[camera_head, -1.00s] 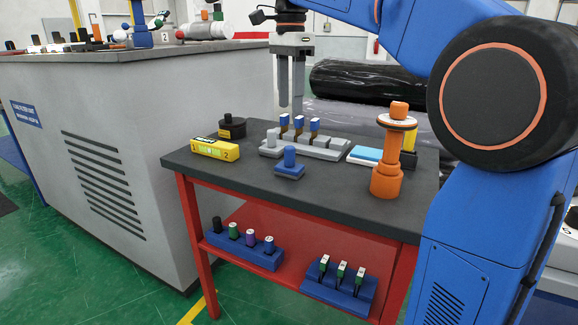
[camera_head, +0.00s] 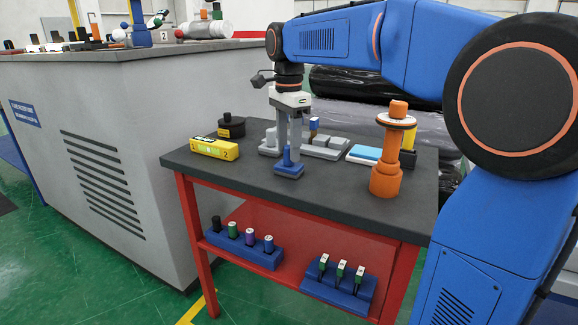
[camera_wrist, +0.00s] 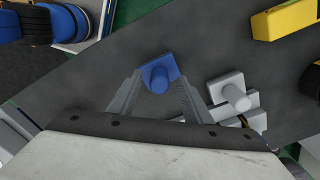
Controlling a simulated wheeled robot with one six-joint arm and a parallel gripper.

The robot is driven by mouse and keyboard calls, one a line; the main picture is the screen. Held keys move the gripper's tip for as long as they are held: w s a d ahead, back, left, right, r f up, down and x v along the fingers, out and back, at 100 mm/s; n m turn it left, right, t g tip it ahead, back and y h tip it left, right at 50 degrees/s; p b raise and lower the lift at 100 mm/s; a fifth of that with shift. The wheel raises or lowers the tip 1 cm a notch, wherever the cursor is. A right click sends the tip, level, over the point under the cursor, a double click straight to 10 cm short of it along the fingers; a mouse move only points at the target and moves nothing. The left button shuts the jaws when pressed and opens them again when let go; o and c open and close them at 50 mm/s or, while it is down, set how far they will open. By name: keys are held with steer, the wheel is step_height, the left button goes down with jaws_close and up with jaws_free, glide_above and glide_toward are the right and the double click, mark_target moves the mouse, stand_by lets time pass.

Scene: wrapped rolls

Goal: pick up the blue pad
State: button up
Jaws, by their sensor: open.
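The blue pad (camera_head: 289,171), a flat square block with an upright round knob, sits on the dark tabletop near its front edge. It also shows in the wrist view (camera_wrist: 157,73). My gripper (camera_head: 289,147) points straight down over it, its fingers on either side of the knob. In the wrist view my gripper (camera_wrist: 158,86) is open, with the knob between the fingertips. I cannot tell whether a finger touches it.
A grey block with a knob (camera_wrist: 233,96) stands close by. A yellow box (camera_head: 214,147) and black canister (camera_head: 231,126) are to the left. An orange post (camera_head: 386,178) and a blue-and-white stack (camera_head: 364,154) are to the right. Bare tabletop lies in front.

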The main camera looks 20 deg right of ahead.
steer(key=shift+f, duration=0.85)
jaws_close()
steer(key=shift+r, duration=0.1)
step_height(320, 180, up, 10)
steer(key=shift+f, duration=0.1)
